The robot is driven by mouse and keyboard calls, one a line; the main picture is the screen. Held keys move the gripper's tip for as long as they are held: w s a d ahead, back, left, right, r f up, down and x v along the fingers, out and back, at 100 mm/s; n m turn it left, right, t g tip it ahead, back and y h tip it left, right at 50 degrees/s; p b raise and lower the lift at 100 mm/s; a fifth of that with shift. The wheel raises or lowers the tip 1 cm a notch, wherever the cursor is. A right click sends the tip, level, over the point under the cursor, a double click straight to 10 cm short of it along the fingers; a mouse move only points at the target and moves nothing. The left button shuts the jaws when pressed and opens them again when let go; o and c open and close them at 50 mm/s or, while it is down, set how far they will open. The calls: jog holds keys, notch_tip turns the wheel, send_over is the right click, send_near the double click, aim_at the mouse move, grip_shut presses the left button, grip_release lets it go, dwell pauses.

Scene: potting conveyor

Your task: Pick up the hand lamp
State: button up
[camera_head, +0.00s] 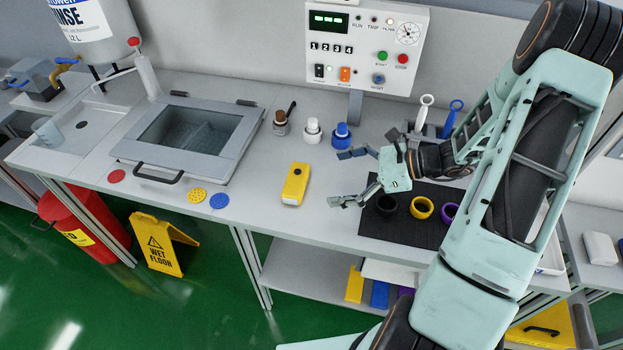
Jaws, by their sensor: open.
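The hand lamp appears to be the yellow block-shaped item with a white front end (295,184), lying on the grey bench top (245,190) near its front edge. My gripper (337,178) is to the right of it, with its two fingers spread and pointing left towards it. The fingers are apart from the yellow item and nothing is between them. The whole item is visible. How high my gripper is above the bench is hard to tell.
White (312,131) and blue (341,135) capped bottles and a brown-topped jar (281,122) stand behind. A dark mat (400,227) holds coloured rings at the right. A lidded basin (188,135) is at the left. Red (116,176), yellow and blue discs lie near the front edge.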

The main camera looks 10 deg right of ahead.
aim_at(304, 180)
jog(key=shift+s+y, duration=0.15)
jog(key=shift+y, duration=0.15)
jog(key=x, duration=0.5)
jog(key=shift+a, duration=0.2)
jog(key=shift+r+p+x, duration=0.2)
jog(key=shift+p+x, duration=0.1)
jog(key=shift+x, duration=1.05)
jog(key=shift+r+p+x, duration=0.2)
jog(key=shift+p+x, duration=0.1)
jog(key=shift+x, duration=1)
jog(key=shift+a, duration=0.15)
jog(key=c, duration=1.1)
jog(key=shift+r, duration=0.15)
